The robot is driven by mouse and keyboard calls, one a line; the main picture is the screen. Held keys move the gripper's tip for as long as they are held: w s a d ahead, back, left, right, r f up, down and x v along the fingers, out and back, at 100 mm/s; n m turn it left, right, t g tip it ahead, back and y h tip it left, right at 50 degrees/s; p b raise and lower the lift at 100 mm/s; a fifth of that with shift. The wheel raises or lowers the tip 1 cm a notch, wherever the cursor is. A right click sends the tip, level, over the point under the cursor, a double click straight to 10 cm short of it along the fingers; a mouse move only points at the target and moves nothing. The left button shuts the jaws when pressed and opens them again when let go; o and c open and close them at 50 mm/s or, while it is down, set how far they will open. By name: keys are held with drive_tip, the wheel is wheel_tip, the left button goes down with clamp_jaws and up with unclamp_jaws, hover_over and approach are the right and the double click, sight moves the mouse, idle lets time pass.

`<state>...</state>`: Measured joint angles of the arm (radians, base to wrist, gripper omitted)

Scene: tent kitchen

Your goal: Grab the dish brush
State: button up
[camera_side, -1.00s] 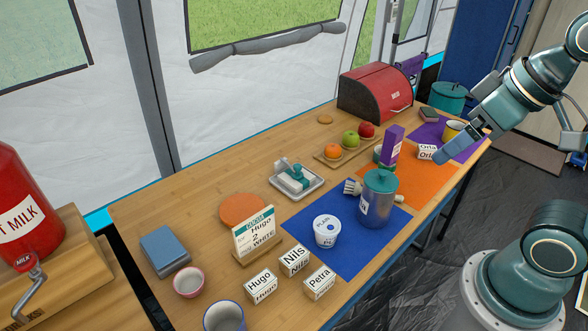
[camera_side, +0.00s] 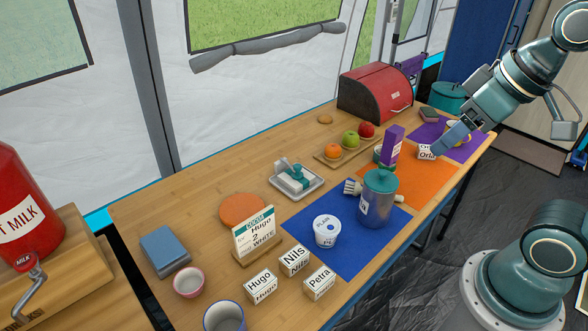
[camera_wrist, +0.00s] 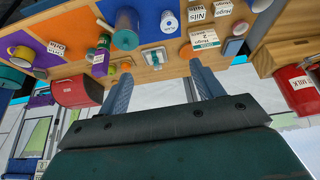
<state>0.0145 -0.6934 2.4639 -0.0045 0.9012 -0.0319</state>
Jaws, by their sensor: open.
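The dish brush (camera_side: 352,187) lies on the blue mat (camera_side: 335,255), its pale bristle head showing at the left of a grey-blue canister (camera_side: 377,208) with a teal lid. The canister hides the middle of the brush. In the wrist view the bristle head (camera_wrist: 104,24) shows near the top, beside the canister (camera_wrist: 126,30). My gripper (camera_side: 448,142) is above the right part of the table, well right of the brush. In the wrist view my gripper (camera_wrist: 162,85) has its fingers wide apart with nothing held between them.
A tall purple box (camera_side: 392,147) stands behind the canister, between brush and gripper. A white tub (camera_side: 326,231) stands on the blue mat. A white butter dish (camera_side: 296,180) lies left of the brush. Name cards (camera_side: 426,152) and a yellow mug (camera_side: 455,131) are near my gripper.

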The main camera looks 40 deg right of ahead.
drive_tip(key=w+d+n+g, duration=0.2)
drive_tip(key=w+d, duration=0.1)
drive_tip(key=w, duration=0.7)
drive_tip(key=n+g+y, duration=0.1)
drive_tip(key=n+g, duration=0.3)
drive_tip(key=n, duration=0.1)
hover_over(353, 183)
drive_tip(key=w+d, duration=0.1)
drive_tip(key=d, duration=0.1)
wheel_tip(353, 183, down, 25)
drive_tip(key=shift+w+a+f, duration=0.1)
drive_tip(key=shift+w+f, duration=0.05)
drive_tip(key=shift+f, duration=0.1)
drive_tip(key=shift+f, duration=0.1)
drive_tip(key=shift+s+a+f, duration=0.15)
drive_tip(key=shift+a+f, duration=0.05)
drive_tip(key=shift+f, duration=1.2)
drive_tip(key=shift+s+a+f, duration=0.1)
drive_tip(key=shift+a+f, duration=0.05)
drive_tip(key=shift+f, duration=1.2)
drive_tip(key=shift+s+a+f, duration=0.15)
drive_tip(key=shift+a+f, duration=0.05)
drive_tip(key=shift+f, duration=1.2)
